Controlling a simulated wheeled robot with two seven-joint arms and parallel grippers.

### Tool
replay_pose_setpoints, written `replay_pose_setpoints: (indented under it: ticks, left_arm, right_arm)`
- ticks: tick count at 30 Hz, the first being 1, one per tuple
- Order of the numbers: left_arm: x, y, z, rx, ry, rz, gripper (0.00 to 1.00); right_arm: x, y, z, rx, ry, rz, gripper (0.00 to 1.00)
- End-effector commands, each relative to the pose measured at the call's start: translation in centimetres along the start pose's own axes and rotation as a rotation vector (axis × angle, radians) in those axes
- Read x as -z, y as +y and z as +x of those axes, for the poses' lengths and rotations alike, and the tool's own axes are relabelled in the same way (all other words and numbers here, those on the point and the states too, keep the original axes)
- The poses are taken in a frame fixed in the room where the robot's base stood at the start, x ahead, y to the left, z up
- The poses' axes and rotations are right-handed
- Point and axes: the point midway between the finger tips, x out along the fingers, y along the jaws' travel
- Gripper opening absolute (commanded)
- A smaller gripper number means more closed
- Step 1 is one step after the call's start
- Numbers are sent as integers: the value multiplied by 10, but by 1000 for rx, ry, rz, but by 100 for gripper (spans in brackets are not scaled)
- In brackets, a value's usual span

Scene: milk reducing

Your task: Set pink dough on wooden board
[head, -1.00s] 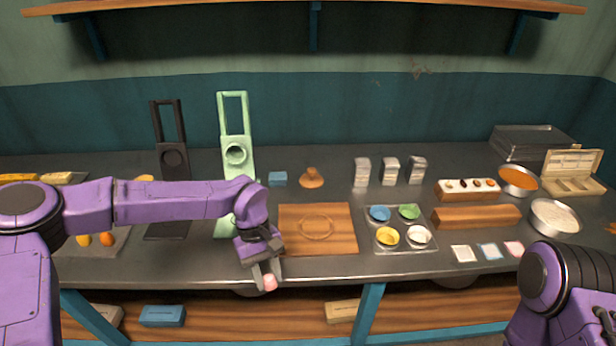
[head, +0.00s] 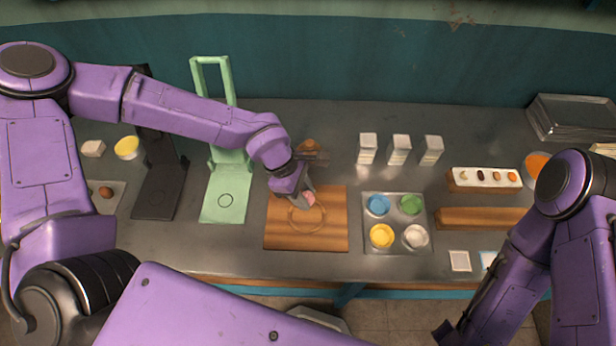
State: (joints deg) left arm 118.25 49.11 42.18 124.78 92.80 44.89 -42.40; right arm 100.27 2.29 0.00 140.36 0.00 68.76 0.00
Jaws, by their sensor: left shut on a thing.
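The pink dough (head: 310,199) is a small lump between the fingertips of my left gripper (head: 307,196). My left gripper is shut on it and reaches in from the upper left, over the wooden board (head: 275,232). The board lies flat on the grey table and has a circle marked near its middle. The dough appears over the upper right part of that circle. I cannot tell whether it touches the board. My right forearm runs down toward the bottom edge, and its gripper fingers do not show.
A metal tray (head: 395,221) with blue, green, yellow and white cups stands right of the board. A green stand (head: 224,190) and a black stand (head: 157,190) are to the left.

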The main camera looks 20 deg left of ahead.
Motion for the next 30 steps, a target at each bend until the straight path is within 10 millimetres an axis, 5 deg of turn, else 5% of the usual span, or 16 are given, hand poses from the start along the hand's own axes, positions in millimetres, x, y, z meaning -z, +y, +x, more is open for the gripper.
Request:
replay_pose_setpoints:
  ticks: [15,30]
  left_arm:
    - [20,2,48,0,1,0,6]
    - [26,2,61,2,1,1,6]
  right_arm:
    - [-22,-5,53,0,0,0,43]
    - [-23,-5,55,0,0,0,43]
